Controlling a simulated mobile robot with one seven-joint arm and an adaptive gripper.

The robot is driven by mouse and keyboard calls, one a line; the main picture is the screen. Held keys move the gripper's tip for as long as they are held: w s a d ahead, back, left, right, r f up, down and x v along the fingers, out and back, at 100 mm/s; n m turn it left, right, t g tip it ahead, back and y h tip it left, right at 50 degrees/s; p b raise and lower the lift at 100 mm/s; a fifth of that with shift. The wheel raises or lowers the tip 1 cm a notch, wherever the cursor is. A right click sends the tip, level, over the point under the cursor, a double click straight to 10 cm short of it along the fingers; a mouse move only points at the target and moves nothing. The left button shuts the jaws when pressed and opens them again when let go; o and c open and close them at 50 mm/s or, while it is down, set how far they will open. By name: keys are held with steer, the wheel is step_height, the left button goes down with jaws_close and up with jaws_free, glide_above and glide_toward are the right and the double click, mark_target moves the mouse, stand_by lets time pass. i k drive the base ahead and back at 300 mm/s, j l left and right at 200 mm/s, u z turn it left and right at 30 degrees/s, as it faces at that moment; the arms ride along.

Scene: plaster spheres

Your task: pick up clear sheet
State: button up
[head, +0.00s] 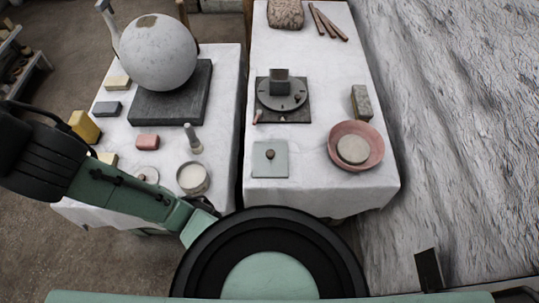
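A flat, pale grey-green square sheet (261,168) lies on the near left part of the right-hand table in the head view. It looks glassy, and I take it for the clear sheet. My arm crosses the left side of the picture, over the near part of the left-hand table. I cannot make out my gripper in this view.
The right-hand white-covered table (320,195) also holds a pink bowl (371,159) with a pale disc and a dark turntable (283,96). The left table (225,130) carries a large plaster sphere (158,54), a pot (192,177) and several small blocks. A narrow gap separates the tables.

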mark_target(270, 157)
steer(key=u, duration=1.5)
steer(key=z, duration=1.5)
steer(key=k+j, duration=0.1)
steer(key=j, duration=0.25)
steer(key=k+j, duration=0.1)
steer(key=j, duration=0.65)
steer(key=k+z, duration=0.05)
